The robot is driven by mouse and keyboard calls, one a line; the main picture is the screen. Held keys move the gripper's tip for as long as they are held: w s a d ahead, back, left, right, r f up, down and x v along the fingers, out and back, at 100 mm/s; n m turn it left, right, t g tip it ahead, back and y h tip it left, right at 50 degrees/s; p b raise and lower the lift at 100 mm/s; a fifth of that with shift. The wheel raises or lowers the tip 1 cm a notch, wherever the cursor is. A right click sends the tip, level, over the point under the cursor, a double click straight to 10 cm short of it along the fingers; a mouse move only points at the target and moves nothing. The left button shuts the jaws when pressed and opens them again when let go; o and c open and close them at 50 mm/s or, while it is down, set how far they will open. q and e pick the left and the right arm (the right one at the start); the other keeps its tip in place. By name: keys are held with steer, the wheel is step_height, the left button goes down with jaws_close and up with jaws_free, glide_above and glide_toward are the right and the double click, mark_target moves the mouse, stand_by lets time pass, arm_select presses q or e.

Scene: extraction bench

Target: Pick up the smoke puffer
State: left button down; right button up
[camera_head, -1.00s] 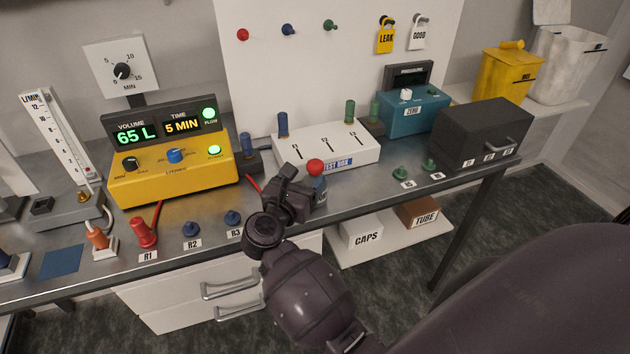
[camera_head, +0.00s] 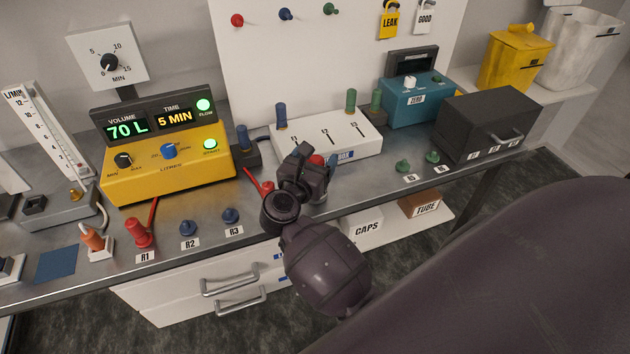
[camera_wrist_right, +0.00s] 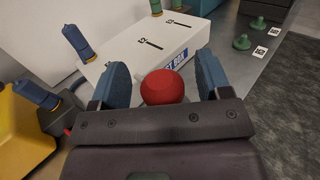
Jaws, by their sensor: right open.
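The smoke puffer appears to be the piece with a red round bulb (camera_head: 317,160) at the front of the white test box (camera_head: 350,135). In the head view my right gripper (camera_head: 318,156) is over it and hides most of it. In the right wrist view the red bulb (camera_wrist_right: 162,88) sits between the two blue finger pads of my open right gripper (camera_wrist_right: 162,70). A gap shows on each side near the pads. The puffer's lower part is hidden. My left gripper is not in view.
Left stands a yellow pump box (camera_head: 168,172) reading 70 L and 5 MIN. Blue caps R2 (camera_head: 188,229) and R3 (camera_head: 231,216) stand near the bench's front edge. Right are green caps (camera_head: 403,166), a teal meter (camera_head: 417,105) and a dark drawer box (camera_head: 480,128).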

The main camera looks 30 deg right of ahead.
jaws_close()
